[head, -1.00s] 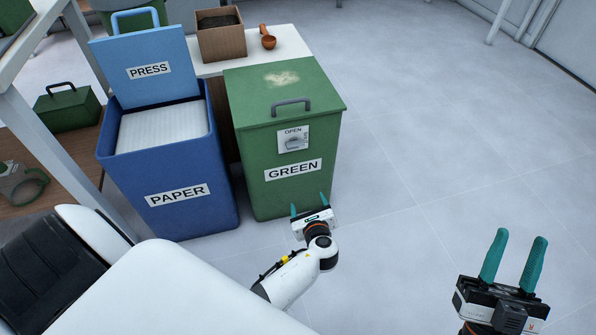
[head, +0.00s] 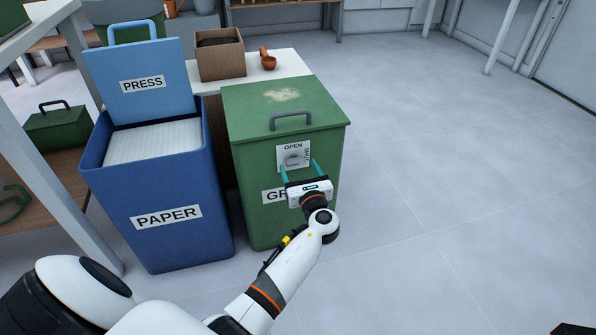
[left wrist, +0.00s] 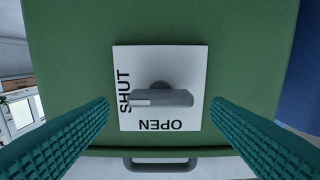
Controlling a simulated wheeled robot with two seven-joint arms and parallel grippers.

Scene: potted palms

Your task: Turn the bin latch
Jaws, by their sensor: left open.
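The green bin (head: 255,215) stands on the floor with its lid down. Its front has a white latch plate (head: 283,150) marked OPEN and SHUT. The grey latch handle (head: 293,160) also shows in the left wrist view (left wrist: 175,98). There its bar lies level across the plate, with its lighter end beside the word SHUT. My left gripper (head: 299,168) is open in front of the plate. In the left wrist view its teal fingers (left wrist: 160,103) are on either side of the handle, with gaps to it. My right gripper's fingers are out of view.
A blue PAPER bin (head: 165,185) with a raised PRESS lid (head: 140,70) stands left of the green bin. A white table (head: 288,66) behind holds a brown box (head: 220,57) and an orange scoop (head: 268,62). The floor to the right (head: 450,170) is clear.

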